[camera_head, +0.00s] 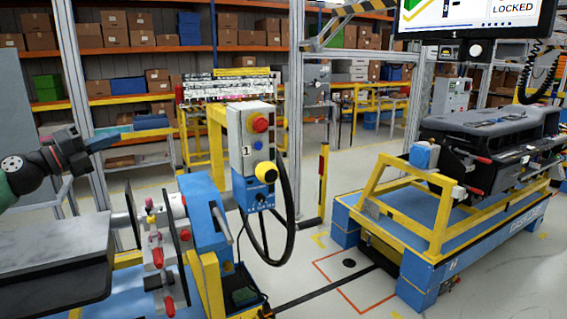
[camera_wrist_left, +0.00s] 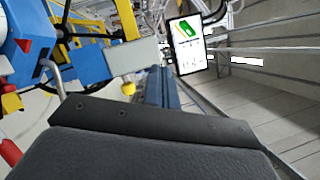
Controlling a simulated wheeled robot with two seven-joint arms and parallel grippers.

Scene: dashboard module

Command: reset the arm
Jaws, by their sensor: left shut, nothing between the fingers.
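My left arm comes in from the left edge in the head view, with a dark wrist. Its gripper (camera_head: 98,143) is raised at the left, above a dark slab with a grey top (camera_head: 55,245). The gripper is shut and empty, and appears to touch nothing. In the left wrist view a dark grey shape with small bolts (camera_wrist_left: 150,130) fills the bottom; I cannot tell whether it is part of my gripper. My right gripper is not in view.
A blue and yellow fixture with red clamps (camera_head: 157,255), a control box (camera_head: 252,140) and a black handwheel (camera_head: 285,205) stand right of the arm. A dashboard module (camera_head: 485,130) sits on a yellow-blue cart (camera_head: 385,235) at the right.

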